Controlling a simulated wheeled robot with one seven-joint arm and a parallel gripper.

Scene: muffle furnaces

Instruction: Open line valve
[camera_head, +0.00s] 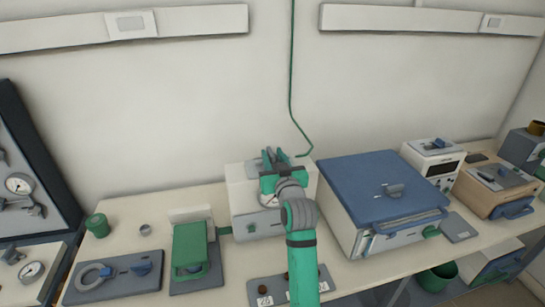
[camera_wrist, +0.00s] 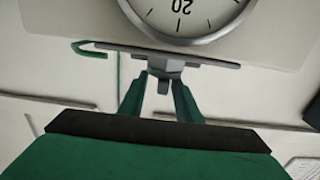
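The line valve appears to be the grey piece with a flat bar handle (camera_wrist: 166,64) in the wrist view, just below a round dial gauge (camera_wrist: 184,12) marked 20. My gripper (camera_wrist: 161,80) points at it, with its two green fingers apart and their tips close to the valve's hub. I cannot tell whether they touch it. In the head view my gripper (camera_head: 274,165) is over the top of the white box (camera_head: 243,188) at the bench's middle, and my arm hides much of the valve and the box front.
A green line (camera_head: 291,75) comes down the wall to the box. A blue-topped furnace (camera_head: 365,185) stands close on the right. To the left are a green device (camera_head: 190,247), a grey plate with a ring (camera_head: 115,278) and a green cup (camera_head: 97,225).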

